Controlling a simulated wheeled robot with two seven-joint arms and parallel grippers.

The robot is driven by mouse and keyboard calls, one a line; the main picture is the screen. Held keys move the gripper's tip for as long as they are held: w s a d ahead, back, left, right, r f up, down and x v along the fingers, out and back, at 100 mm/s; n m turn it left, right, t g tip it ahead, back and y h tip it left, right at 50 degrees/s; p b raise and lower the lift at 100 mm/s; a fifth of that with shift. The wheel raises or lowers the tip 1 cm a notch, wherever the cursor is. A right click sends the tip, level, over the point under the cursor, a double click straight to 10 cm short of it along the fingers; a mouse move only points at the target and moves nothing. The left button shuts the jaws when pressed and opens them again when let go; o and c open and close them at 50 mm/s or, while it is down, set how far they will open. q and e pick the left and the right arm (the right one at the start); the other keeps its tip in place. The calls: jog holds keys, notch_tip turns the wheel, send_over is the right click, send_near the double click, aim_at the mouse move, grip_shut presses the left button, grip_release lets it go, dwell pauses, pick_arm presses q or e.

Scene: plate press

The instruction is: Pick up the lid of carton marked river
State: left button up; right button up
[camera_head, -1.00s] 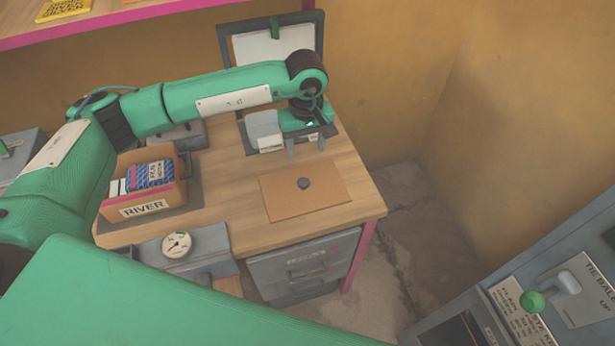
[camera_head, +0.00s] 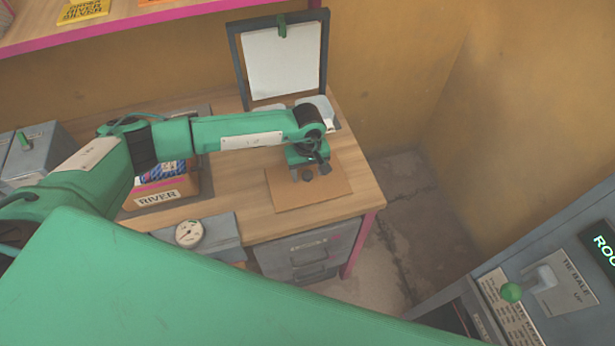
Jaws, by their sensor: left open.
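The carton marked RIVER (camera_head: 157,197) stands open on the wooden desk, with blue-patterned packets in it, partly hidden behind my left arm. Its likely lid, a flat square brown board (camera_head: 325,191) with a small dark round knob (camera_head: 307,177), lies on the desk to the right of the carton. My left gripper (camera_head: 310,172) is open and points down over the knob, with one finger on either side of it. I cannot tell whether the fingers touch the board. My right gripper is not in view.
A gauge box (camera_head: 190,233) sits at the desk's front edge. A clipboard with white paper (camera_head: 284,62) stands at the back. Grey drawers (camera_head: 305,255) are under the desk.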

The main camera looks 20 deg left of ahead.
pick_arm(q)
jog(key=shift+f, duration=0.1)
jog(key=c, duration=1.1)
grip_shut()
